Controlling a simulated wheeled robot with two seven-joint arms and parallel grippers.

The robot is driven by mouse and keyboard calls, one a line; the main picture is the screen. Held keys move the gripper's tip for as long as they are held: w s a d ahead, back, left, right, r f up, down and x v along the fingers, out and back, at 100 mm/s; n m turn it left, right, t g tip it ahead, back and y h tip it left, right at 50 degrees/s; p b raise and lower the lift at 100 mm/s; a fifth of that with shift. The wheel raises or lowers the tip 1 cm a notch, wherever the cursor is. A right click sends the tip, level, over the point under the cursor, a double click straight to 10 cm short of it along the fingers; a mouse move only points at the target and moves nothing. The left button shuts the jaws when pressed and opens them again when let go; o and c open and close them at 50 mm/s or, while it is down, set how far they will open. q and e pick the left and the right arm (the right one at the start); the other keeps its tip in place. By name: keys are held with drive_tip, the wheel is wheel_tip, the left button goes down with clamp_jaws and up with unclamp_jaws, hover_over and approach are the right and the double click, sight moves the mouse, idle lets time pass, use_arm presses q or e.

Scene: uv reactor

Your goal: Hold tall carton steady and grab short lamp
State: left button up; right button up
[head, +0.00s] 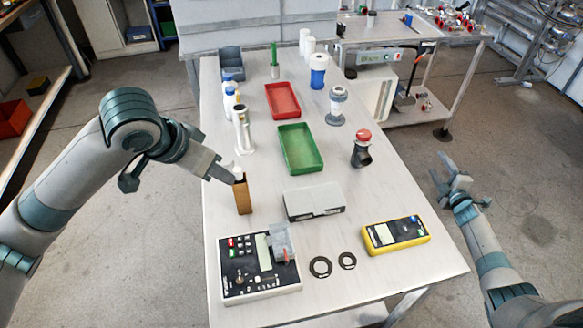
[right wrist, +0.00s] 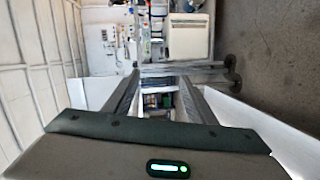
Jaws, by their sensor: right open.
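The tall brown carton (head: 242,196) stands upright on the left side of the table in the head view. A small white end (head: 238,172) sticks out of its open top; it may be the short lamp, but most of it is hidden. My left gripper (head: 230,176) is at the carton's upper left edge, its fingers against or very near it. Whether they are closed on the carton is not clear. My right gripper (head: 455,183) is open and empty, off the table's right edge; its spread fingers also show in the right wrist view (right wrist: 158,88).
A grey box (head: 314,202), a control unit (head: 258,268), a yellow meter (head: 396,235) and two black rings lie in front. Green (head: 300,149) and red (head: 282,101) trays, white bottles and a red-capped black fitting (head: 361,150) stand behind.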

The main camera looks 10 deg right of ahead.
drive_tip(key=w+a+r+n+t+y, duration=0.1)
drive_tip(key=w+a+r+n+y, duration=0.3)
drive_tip(key=r, duration=0.4)
drive_tip(key=w+a+r+n+y, duration=0.3)
drive_tip(key=w+a+r+n, duration=0.1)
drive_tip(key=a+r+n, duration=0.25)
drive_tip(key=w+a+r+n+t+y, duration=0.1)
drive_tip(key=w+a+r+n+y, duration=0.3)
drive_tip(key=r, duration=0.4)
drive_tip(key=s+a+r+n+g+y, duration=0.2)
drive_tip(key=a+r+n+g+y, duration=0.35)
drive_tip(key=a+r+n, duration=0.9)
drive_tip(key=s+a+n+g+h, duration=0.1)
drive_tip(key=s+a+n+g, duration=0.35)
drive_tip(key=a+n, duration=0.3)
drive_tip(key=s+a+f+n+g, duration=0.1)
drive_tip(key=s+a+f+g, duration=0.1)
drive_tip(key=s+a+f, duration=0.2)
drive_tip(key=s+a+f+n+g+y, duration=0.1)
drive_tip(key=s+a+f+g, duration=0.2)
drive_tip(key=a+f, duration=0.4)
drive_tip(key=s+a+f+n+g, duration=0.1)
drive_tip(key=s+a+f+g, duration=0.2)
drive_tip(key=s+a+f, duration=0.2)
drive_tip(key=shift+s+a+f+n, duration=0.15)
drive_tip(key=shift+s+a+n, duration=0.2)
drive_tip(key=shift+s+a, duration=0.2)
drive_tip(key=shift+s+a+f+y, duration=0.1)
drive_tip(key=shift+a+y, duration=0.05)
drive_tip(key=shift+y, duration=0.1)
